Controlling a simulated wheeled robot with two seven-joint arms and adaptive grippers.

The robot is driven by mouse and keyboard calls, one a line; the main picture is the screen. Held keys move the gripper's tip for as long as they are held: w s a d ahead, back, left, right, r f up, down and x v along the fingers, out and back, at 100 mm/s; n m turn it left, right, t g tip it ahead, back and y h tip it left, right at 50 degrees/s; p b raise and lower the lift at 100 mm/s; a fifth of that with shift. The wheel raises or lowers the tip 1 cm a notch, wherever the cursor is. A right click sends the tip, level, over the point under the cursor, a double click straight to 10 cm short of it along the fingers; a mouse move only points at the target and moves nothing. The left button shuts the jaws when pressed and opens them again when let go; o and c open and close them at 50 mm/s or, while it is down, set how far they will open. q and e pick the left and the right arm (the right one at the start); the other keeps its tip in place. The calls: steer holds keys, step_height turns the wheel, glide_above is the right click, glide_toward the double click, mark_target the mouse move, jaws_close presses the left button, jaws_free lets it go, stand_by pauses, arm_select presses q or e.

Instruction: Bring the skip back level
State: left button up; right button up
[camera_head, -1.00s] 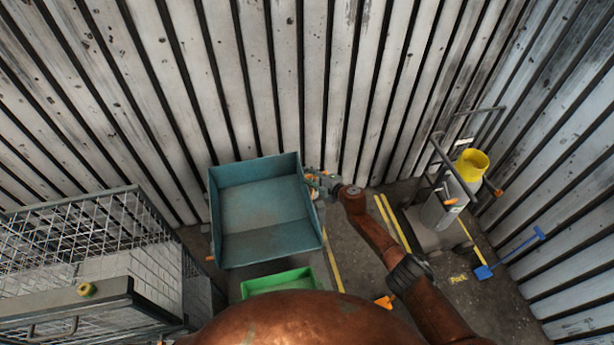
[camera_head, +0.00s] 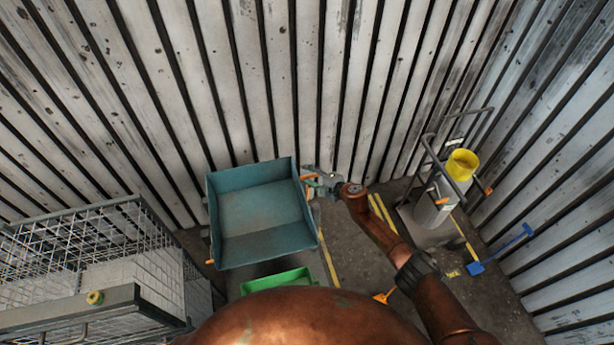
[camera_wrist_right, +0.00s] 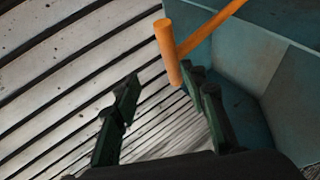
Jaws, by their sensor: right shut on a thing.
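The teal skip (camera_head: 262,208) stands in the middle of the head view, its open top toward me. It looks tilted; the exact angle is hard to tell. An orange handle (camera_wrist_right: 168,52) on a bar sits at its right side, seen in the right wrist view. My right gripper (camera_head: 312,182) is at that side of the skip, shut on the orange handle. In the right wrist view its dark green fingers (camera_wrist_right: 165,100) show around the handle's lower end; the contact is partly hidden. My left gripper is not in view.
A wire cage (camera_head: 90,250) stands at left. A green bin (camera_head: 278,280) sits on the floor in front of the skip. Ribbed metal walls close off the back and right.

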steer(key=shift+w+d+r, duration=0.25)
steer(key=shift+d, duration=0.35)
steer(key=shift+w+d+r, duration=0.25)
steer(key=shift+d, duration=0.3)
steer(key=shift+w+f, duration=0.1)
steer(key=v, duration=1.2)
steer(key=shift+s+f, duration=0.25)
steer(key=shift+f, duration=0.15)
steer(key=shift+a, duration=0.1)
